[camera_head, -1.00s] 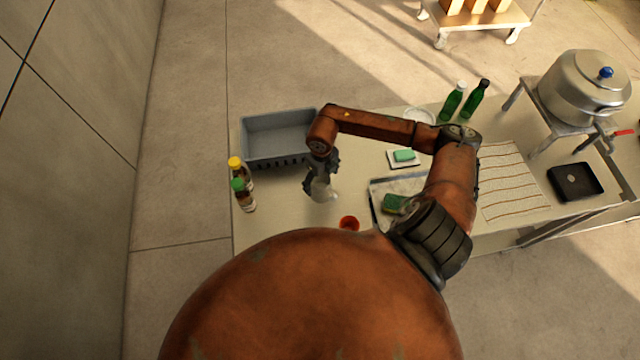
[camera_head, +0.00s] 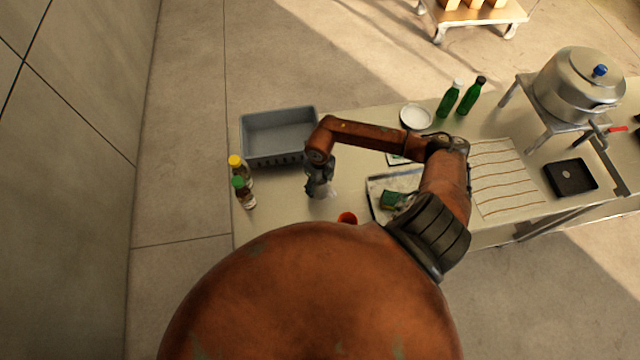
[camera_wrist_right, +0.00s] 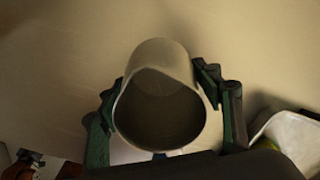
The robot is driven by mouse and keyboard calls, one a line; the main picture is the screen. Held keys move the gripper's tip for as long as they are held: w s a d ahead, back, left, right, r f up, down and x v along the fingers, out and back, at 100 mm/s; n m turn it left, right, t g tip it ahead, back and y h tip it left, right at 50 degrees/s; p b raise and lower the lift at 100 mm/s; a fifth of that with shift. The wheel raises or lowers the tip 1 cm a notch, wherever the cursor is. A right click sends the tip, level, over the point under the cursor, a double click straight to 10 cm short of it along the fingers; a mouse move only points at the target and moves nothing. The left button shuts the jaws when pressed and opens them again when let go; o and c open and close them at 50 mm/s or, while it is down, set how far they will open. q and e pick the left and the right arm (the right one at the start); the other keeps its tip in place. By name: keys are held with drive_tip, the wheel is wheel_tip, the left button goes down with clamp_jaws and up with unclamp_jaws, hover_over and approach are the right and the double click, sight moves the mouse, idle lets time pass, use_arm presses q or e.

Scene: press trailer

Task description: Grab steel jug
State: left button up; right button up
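The steel jug (camera_wrist_right: 160,105) fills the gap between my right gripper's fingers (camera_wrist_right: 165,90) in the right wrist view, with its open mouth toward the camera. The dark finger pads lie against the jug's wall on both sides, and the gripper looks shut on it. In the head view my right gripper (camera_head: 318,190) points down at the table and covers most of the jug; only a pale sliver shows beside it. Whether the jug touches the table cannot be told. My left gripper is not in view.
A grey bin (camera_head: 280,133) stands behind the gripper. Two capped bottles (camera_head: 244,192) stand at the left table edge. A tray with a green sponge (camera_head: 391,199) lies to the right, with green bottles (camera_head: 450,99) farther back.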

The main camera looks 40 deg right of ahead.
drive_tip(key=c, duration=0.7)
drive_tip(key=shift+c, duration=0.2)
